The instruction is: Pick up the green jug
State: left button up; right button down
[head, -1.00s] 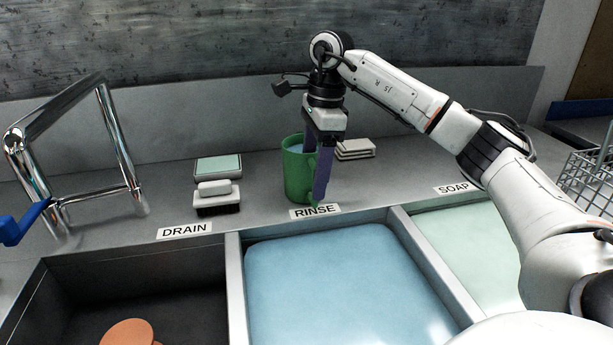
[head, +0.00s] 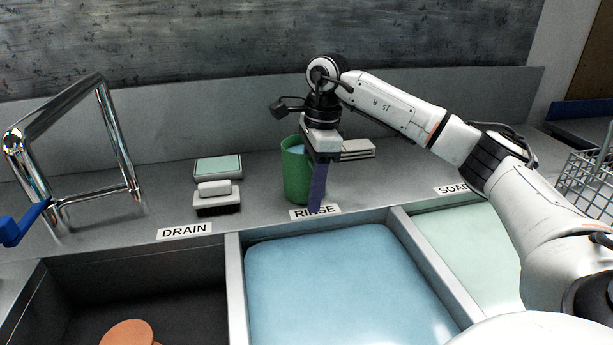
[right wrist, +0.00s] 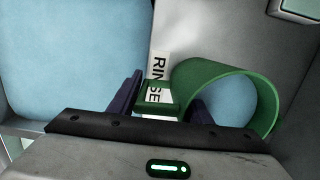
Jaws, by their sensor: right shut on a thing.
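The green jug (head: 293,176) stands upright on the grey counter behind the RINSE label, with something pale blue inside its mouth. My right gripper (head: 313,188) comes down from above at the jug's right side. In the right wrist view the jug's round rim (right wrist: 268,92) is on the right. The green handle (right wrist: 172,92) lies between the two purple fingers of the right gripper (right wrist: 163,103). The right-hand finger overlaps the jug's mouth; how deep it reaches is hidden. The right gripper is shut on the jug at its handle side.
The blue rinse basin (head: 330,275) lies in front of the jug, the dark drain basin with an orange thing (head: 128,332) at left. A brush (head: 216,204) and a chrome tap (head: 115,135) stand left. Grey flat blocks (head: 358,150) lie behind right. A wire rack (head: 588,180) is far right.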

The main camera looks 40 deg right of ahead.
aim_at(310, 163)
jog(key=shift+w+r, duration=0.1)
jog(key=shift+r, duration=4.95)
